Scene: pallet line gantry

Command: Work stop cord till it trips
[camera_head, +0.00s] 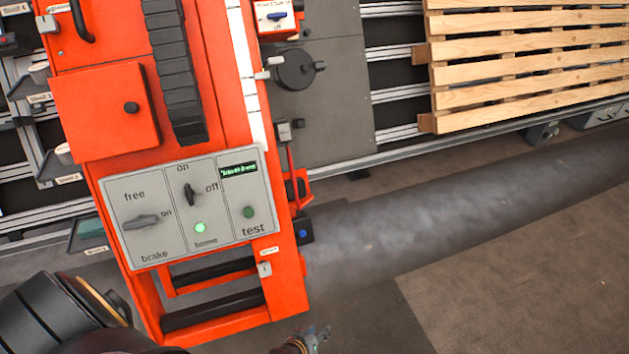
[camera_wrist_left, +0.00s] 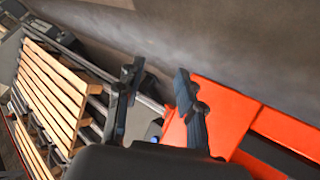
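What looks like the stop cord (camera_head: 291,163) is a thin red line on the right side of the orange gantry post. It runs down from a small grey switch box (camera_head: 284,131) to a red bracket. I cannot make it out clearly in the left wrist view. My left gripper (camera_head: 316,336) shows at the bottom edge of the head view, below the cord and apart from it. In the left wrist view its two dark fingers (camera_wrist_left: 157,74) stand apart with nothing between them. My right gripper is not in view.
The orange post (camera_head: 225,331) carries a grey control panel (camera_head: 143,259) with knobs and a green lamp. A dark box with a blue button (camera_head: 303,233) sits below the cord. A wooden pallet (camera_head: 530,70) lies on the conveyor at the back right. The floor (camera_head: 480,220) is clear.

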